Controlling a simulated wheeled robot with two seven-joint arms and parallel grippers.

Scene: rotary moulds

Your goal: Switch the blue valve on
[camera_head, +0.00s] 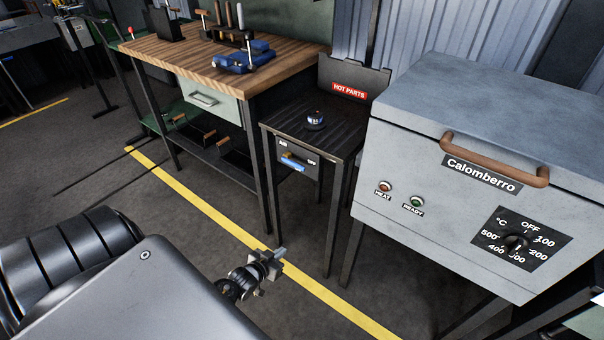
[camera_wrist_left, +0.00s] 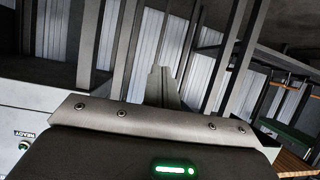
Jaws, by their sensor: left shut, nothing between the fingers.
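The blue valve (camera_head: 293,164) is a small blue handle on a grey plate on the front of the dark "HOT PARTS" stand, with an "OFF" label at its right and a label at its upper left. The handle lies close to level, tilted slightly. My left gripper (camera_head: 279,254) is below and in front of the stand, apart from the valve, over the floor near the yellow line. It is shut and empty. In the left wrist view the shut fingers (camera_wrist_left: 162,88) point up past the wrist housing; the valve is not visible there. My right gripper is not in view.
A dark stand (camera_head: 345,128) holds a small round dark object (camera_head: 315,121). A grey Calomberro oven (camera_head: 440,180) with a dial stands at the right. A wooden workbench (camera_head: 190,50) with tools stands behind at the left. Open floor lies in front, crossed by a yellow line (camera_head: 200,205).

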